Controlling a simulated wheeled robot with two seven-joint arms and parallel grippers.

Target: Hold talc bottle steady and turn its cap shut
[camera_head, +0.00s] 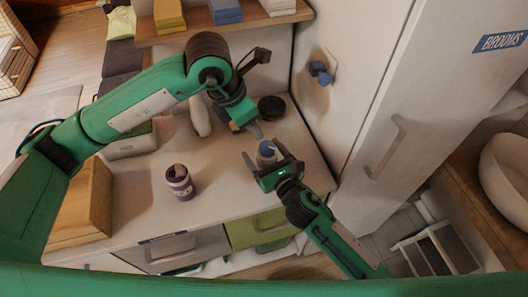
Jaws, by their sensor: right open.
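A small bottle with a blue-grey top (266,148), which looks like the talc bottle, stands near the right end of the white counter. My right gripper (261,157) is open at the bottle, with its fingers spread close to it; whether they touch cannot be told. The gripper hides the bottle's lower part. My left gripper (255,130) is just above and left of the bottle, its tip pointing down toward the top. Its jaws are too small and overlapped to read. How the cap sits cannot be made out.
A dark round bowl (271,107) and a pale upright object (201,117) are behind. A white cabinet (375,110) rises on the right. The counter's front middle is clear.

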